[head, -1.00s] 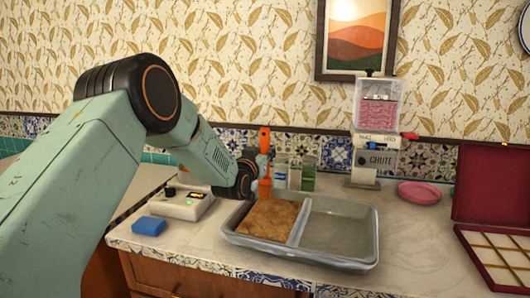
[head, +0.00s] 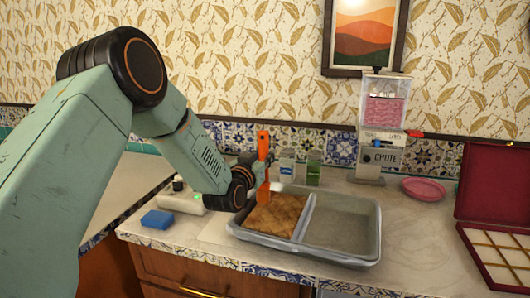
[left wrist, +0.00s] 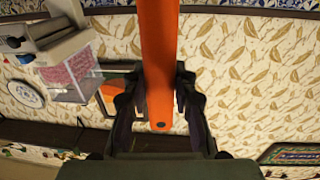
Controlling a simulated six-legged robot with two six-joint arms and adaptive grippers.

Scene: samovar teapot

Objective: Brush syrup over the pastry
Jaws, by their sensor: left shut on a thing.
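The brown pastry (head: 275,214) lies in the left compartment of a grey metal tray (head: 372,228) on the counter. An orange brush (head: 263,150) stands nearly upright at the pastry's back left part. My left gripper (head: 248,166) is shut on it, partly hidden behind my wrist. In the left wrist view the orange handle (left wrist: 160,60) runs between the two fingers (left wrist: 160,100). The brush's lower end is at the pastry, but I cannot tell whether it touches. No syrup vessel is clearly identifiable. My right gripper is not in view.
The tray's right compartment is empty. Small cartons (head: 313,168) stand behind the tray. A chute dispenser (head: 380,130) and a pink dish (head: 424,189) are at the back right. A red divided box (head: 490,235) is at the right edge. A blue sponge (head: 157,219) lies at the left.

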